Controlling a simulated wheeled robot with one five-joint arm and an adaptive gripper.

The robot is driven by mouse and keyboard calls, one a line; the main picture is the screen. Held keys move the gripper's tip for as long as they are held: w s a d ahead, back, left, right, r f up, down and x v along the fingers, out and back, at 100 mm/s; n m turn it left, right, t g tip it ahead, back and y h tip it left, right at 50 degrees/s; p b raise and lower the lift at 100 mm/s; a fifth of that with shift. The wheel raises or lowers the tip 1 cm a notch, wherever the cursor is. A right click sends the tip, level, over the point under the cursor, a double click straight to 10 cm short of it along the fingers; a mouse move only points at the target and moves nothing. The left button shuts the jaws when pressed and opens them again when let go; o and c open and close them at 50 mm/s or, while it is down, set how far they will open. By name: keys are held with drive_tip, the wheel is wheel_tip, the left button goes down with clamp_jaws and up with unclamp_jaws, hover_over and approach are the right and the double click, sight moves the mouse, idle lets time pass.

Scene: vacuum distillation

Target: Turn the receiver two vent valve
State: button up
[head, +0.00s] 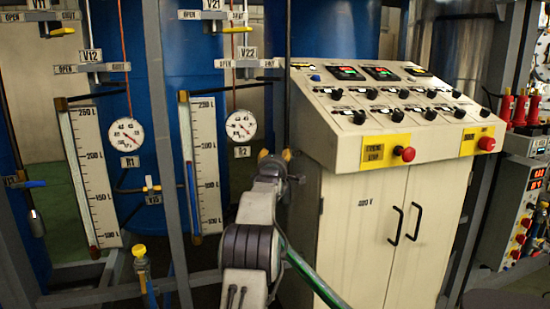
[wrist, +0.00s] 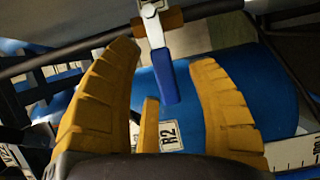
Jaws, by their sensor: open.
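In the wrist view, a valve with a blue lever handle (wrist: 166,78) hangs from a metal fitting on a pipe. The handle points down between the fingertips of my gripper (wrist: 165,58). The yellow fingers are wide apart on either side of it, and I cannot tell that either touches it. A label R2 (wrist: 170,135) shows on the blue tank (wrist: 250,90) behind. In the head view my gripper (head: 275,155) is small and seen from behind, in front of the second tank and left of the control cabinet. This blue handle is hidden there by my arm.
The control cabinet (head: 370,220) stands close on the right, with knobs and red buttons. A R2 gauge (head: 241,125) and a level scale (head: 206,165) are left of my gripper. Frame posts and pipes crowd the space.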

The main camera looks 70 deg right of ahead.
drive_tip(key=shift+d, duration=0.25)
idle(0.3)
clamp_jaws()
idle(0.4)
